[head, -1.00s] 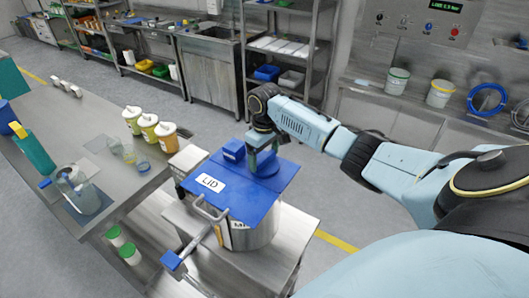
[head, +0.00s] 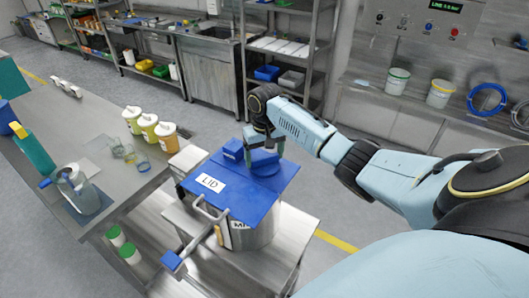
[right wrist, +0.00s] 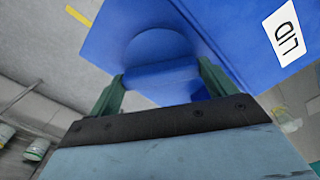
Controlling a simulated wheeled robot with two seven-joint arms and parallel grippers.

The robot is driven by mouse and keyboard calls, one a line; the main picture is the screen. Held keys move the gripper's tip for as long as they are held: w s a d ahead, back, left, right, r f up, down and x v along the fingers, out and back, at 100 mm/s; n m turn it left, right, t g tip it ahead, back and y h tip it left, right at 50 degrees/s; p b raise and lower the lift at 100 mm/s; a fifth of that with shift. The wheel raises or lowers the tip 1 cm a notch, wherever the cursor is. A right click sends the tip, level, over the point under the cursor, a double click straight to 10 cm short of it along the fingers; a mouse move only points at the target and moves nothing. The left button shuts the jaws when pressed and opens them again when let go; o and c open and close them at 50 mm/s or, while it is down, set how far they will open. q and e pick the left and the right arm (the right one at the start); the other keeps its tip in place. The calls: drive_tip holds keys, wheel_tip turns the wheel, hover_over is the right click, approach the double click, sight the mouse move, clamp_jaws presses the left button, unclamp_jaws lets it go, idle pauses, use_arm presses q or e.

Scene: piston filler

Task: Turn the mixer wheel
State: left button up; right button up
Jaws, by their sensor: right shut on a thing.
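The mixer is a steel pot (head: 258,237) with a partly hidden label starting "MI". A flat blue lid (head: 250,208) marked LID covers it. On top of the lid is a round blue disc (head: 266,170) with a blue bar, which also shows in the right wrist view (right wrist: 160,78); I take this for the mixer wheel. My right gripper (head: 264,155) comes down onto it from above. In the right wrist view its green fingers (right wrist: 160,85) are shut on the two ends of the blue bar. My left gripper is not in view.
A crank arm with a blue grip (head: 172,262) sticks out at the pot's front left. The pot stands on a steel stand (head: 285,245). To the left is a bench (head: 110,190) with several yellow and orange jars and a jug (head: 72,182). Floor is open behind.

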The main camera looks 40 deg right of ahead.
sight(265, 157)
drive_tip(key=o, duration=0.9)
drive_tip(key=shift+c, duration=0.2)
drive_tip(key=shift+r, duration=0.1)
wheel_tip(265, 157, up, 13)
drive_tip(key=shift+r, duration=0.15)
